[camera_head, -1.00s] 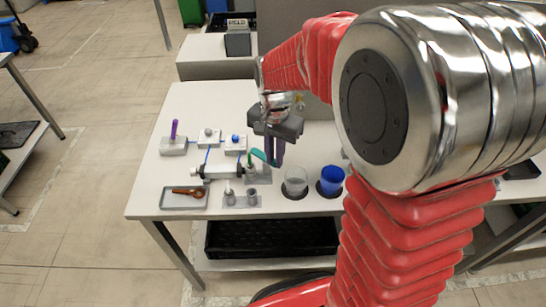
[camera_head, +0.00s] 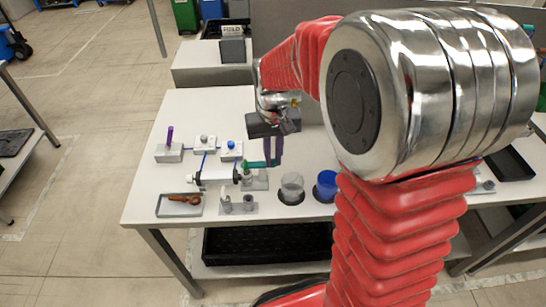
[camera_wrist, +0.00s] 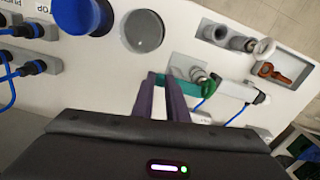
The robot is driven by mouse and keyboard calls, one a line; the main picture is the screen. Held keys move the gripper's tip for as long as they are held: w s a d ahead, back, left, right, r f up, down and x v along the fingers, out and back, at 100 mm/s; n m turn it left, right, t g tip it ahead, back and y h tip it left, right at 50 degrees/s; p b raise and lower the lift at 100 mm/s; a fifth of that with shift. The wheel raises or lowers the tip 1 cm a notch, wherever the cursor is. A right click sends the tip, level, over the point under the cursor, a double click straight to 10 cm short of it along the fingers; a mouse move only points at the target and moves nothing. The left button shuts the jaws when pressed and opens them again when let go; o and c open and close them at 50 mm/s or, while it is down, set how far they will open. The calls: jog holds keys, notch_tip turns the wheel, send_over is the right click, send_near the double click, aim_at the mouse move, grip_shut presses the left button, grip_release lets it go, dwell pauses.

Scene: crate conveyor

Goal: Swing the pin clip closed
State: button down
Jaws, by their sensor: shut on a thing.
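The pin clip is a teal bar (camera_head: 260,164) by a grey bracket plate (camera_head: 254,183) that carries a connector. In the wrist view the teal clip (camera_wrist: 196,85) runs from between my purple fingers to the connector (camera_wrist: 199,74). My gripper (camera_head: 273,164) is shut on the clip's free end, right of the bracket in the head view; its fingertips (camera_wrist: 162,80) show close up in the wrist view. A white cylinder (camera_head: 216,175) with a black end cap joins the connector's left side. The clip's pivot is too small to make out.
A grey holder (camera_head: 237,207) is in front, and a tray (camera_head: 180,206) with a brown part is at left. Small modules with blue cables sit behind.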

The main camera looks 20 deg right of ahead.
jog(key=shift+w, duration=0.1)
dwell(0.3)
jog(key=c, duration=1.7)
grip_release()
jog(key=shift+c, duration=0.2)
jog(key=shift+r, duration=0.1)
notch_tip(320, 180, up, 14)
jog(key=shift+f, duration=0.2)
jog(key=s+a+f+n+t, duration=0.1)
jog(key=s+t, duration=0.4)
jog(key=s, duration=1.3)
jog(key=shift+s+a+f+t, duration=0.3)
jog(key=shift+a+f, duration=0.05)
jog(key=shift+a, duration=0.3)
